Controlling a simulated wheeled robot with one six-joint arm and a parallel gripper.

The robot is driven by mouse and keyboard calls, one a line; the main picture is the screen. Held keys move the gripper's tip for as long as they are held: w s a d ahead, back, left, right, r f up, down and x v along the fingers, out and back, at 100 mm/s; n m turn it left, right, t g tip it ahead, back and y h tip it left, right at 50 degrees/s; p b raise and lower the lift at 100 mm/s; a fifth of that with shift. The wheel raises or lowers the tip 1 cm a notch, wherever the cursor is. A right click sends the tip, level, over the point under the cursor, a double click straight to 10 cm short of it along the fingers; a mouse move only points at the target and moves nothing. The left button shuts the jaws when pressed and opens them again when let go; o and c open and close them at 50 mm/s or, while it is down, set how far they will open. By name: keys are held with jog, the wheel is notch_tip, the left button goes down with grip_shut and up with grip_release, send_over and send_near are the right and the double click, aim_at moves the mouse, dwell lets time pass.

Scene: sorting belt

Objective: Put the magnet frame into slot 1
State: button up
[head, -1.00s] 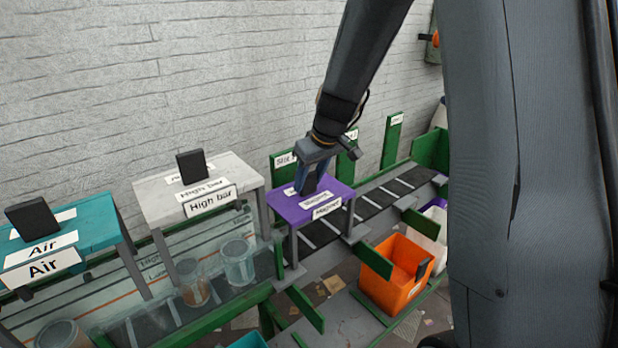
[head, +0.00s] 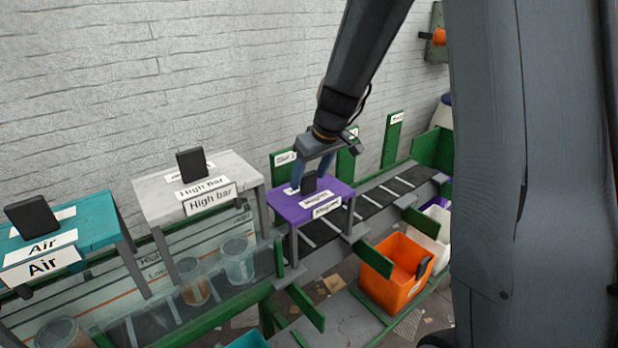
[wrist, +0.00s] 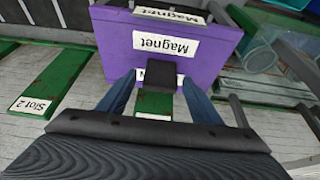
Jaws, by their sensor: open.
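The magnet frame (head: 289,206) is a small purple table with grey legs, labelled "Magnet", with a black block (head: 309,181) on its top. It stands astride the dark belt. My gripper (head: 312,184) is open, its two blue fingers on either side of the black block; in the wrist view the fingers (wrist: 157,98) flank the block (wrist: 157,101) with gaps. The purple top (wrist: 112,58) fills the upper middle there. A green post (head: 283,159) with a slot label stands behind the frame. Its label is partly hidden; "Slot 2" (wrist: 34,106) reads on another green board in the wrist view.
A white "High bar" frame (head: 149,211) and a teal "Air" frame (head: 100,214) stand to the left, each with a black block on top. Clear cups (head: 238,262) sit on the belt. An orange bin (head: 378,283) is at right front. The belt (head: 371,206) right of the magnet frame looks clear.

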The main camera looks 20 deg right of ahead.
jog(key=b+v, duration=0.2)
jog(key=v, duration=0.8)
jog(key=s+a+f+m+g+h, duration=0.1)
jog(key=s+f+m, duration=0.1)
jog(key=s+f, duration=0.5)
jog(key=s+f+m+g, duration=0.2)
jog(key=s+f, duration=0.5)
jog(key=s, duration=0.6)
jog(key=shift+s+a+f+m+h, duration=0.15)
jog(key=shift+a+f+m+h, duration=0.15)
jog(key=shift+a+f+h, duration=0.1)
jog(key=shift+r, duration=0.1)
